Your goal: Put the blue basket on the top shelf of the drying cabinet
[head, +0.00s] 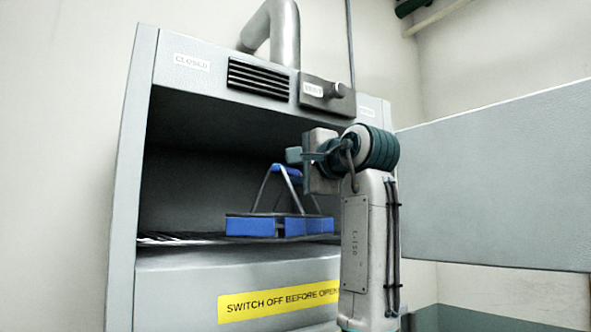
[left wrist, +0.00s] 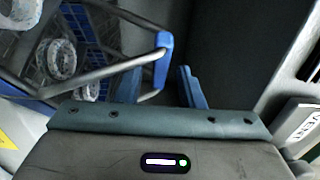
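The blue basket (head: 255,226) sits upright inside the drying cabinet (head: 120,200), on its wire shelf (head: 175,239). Its grey handle stands up to a blue grip (head: 288,171). My left gripper (head: 293,155) is just above the grip, its fingers apart and empty. In the left wrist view the gripper (left wrist: 158,86) shows both fingers spread, with the blue grip (left wrist: 163,52) near the gap between them. The basket (left wrist: 85,25) shows at the upper left, with clear round glass pieces (left wrist: 62,58) in it. My right gripper is not in view.
The cabinet door (head: 500,175) stands open to the right. A yellow warning label (head: 275,301) is on the panel below the shelf. A vent knob (head: 336,90) and a pipe (head: 284,35) are above the opening. The shelf is clear left of the basket.

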